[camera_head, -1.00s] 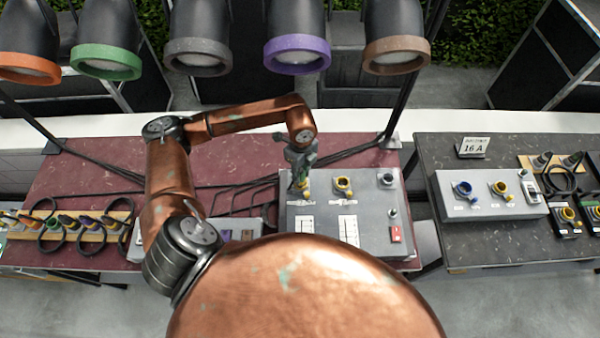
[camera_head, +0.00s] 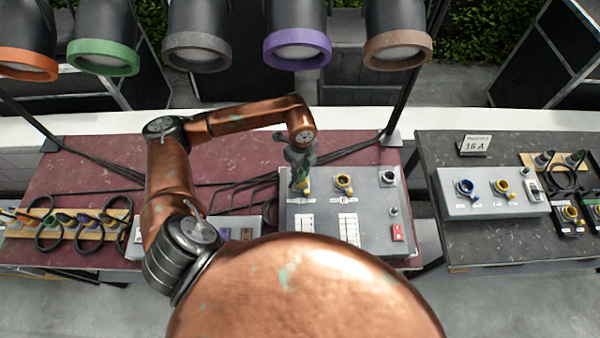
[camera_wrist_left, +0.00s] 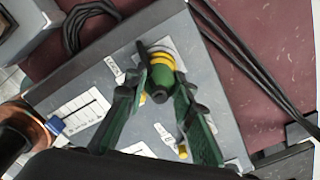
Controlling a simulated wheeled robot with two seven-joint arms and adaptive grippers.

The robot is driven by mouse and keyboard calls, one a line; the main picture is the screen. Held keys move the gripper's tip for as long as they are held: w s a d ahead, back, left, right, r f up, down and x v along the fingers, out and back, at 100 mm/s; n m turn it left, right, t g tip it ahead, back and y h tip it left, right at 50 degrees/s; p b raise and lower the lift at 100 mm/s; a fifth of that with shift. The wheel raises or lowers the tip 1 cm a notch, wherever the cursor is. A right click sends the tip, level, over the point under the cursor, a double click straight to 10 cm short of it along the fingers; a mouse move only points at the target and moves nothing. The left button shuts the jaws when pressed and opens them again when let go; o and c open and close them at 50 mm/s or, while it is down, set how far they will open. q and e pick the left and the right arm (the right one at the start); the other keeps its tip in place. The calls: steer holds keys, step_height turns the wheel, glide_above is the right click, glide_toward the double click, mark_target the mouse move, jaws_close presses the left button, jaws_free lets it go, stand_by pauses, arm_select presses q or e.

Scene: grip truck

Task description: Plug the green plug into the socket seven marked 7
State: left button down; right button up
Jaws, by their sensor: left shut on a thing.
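The green plug (camera_wrist_left: 159,78) is between the two fingers of my left gripper (camera_wrist_left: 163,88) in the wrist view. The gripper is shut on it, over the grey socket box (camera_wrist_left: 75,70). Yellow bands show around the plug's far part; I cannot tell whether they belong to the plug or to a socket. In the head view my left gripper (camera_head: 300,168) points down at the left part of the same box (camera_head: 375,226), with yellow just below it. I cannot tell how far the plug is in. The socket markings are too small to read. My right gripper is not in view.
A yellow socket (camera_head: 343,184) is right of the gripper on the same box. A second grey box (camera_head: 485,208) stands on the dark right table by a 16 A sign (camera_head: 474,146). Cabled plugs sit in a wooden rack (camera_head: 90,232) at left. Lamps hang along the back.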

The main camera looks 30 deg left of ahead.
arm_select(q)
steer(key=shift+f, duration=0.2)
steer(key=c, duration=1.5)
jaws_free()
steer(key=shift+c, duration=0.2)
steer(key=shift+o, duration=0.5)
steer(key=shift+o, duration=0.9)
